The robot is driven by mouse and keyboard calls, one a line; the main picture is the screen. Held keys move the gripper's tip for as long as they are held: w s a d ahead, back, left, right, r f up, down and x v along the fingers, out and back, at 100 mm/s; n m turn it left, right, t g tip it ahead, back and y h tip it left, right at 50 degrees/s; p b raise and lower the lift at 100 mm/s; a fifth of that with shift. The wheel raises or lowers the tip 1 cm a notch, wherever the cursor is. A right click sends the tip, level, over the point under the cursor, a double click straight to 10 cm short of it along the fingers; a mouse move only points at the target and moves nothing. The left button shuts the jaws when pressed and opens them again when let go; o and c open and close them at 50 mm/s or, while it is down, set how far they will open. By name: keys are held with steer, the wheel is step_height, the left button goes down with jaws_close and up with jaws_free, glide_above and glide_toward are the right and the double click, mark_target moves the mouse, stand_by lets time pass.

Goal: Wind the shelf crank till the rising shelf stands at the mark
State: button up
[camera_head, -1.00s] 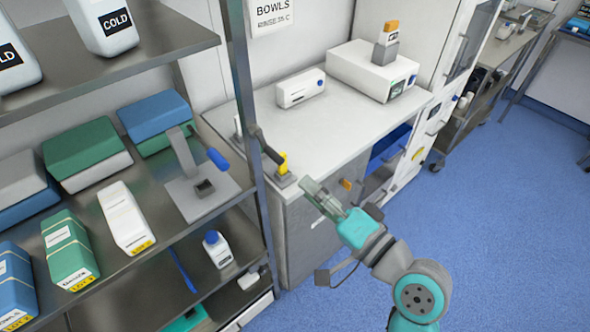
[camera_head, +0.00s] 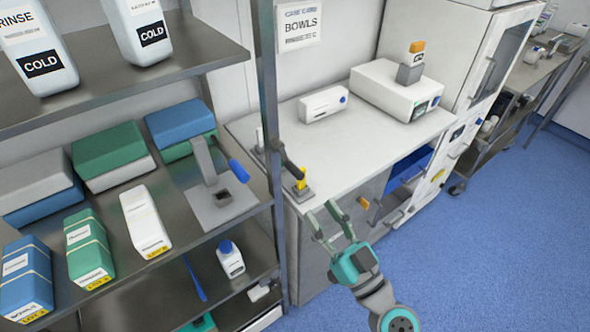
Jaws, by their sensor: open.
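My gripper (camera_head: 322,212) is open and empty, with its two fingers apart, in front of the counter's near left corner. Close beyond it, on that corner, stands a small device with a dark arm, a yellow part and a grey base (camera_head: 303,193). The fingers look apart from it. On the middle rack shelf stands a grey upright fitting with a blue handle (camera_head: 238,171) on a grey plate (camera_head: 207,212). I cannot tell for certain which of these is the shelf crank. I cannot make out a rising shelf or its mark.
The rack post (camera_head: 269,130) stands between the rack and the counter (camera_head: 290,134). The rack holds several boxes and white bottles. A blue drawer (camera_head: 408,168) stands open below the counter, right of my gripper. A white machine (camera_head: 397,88) stands at the back. Blue floor is clear at right.

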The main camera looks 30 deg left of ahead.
mark_target(295, 172)
steer(key=x, duration=1)
steer(key=shift+w+a+r, duration=0.15)
steer(key=shift+w+a, duration=0.05)
steer(key=shift+a, duration=0.1)
jaws_close()
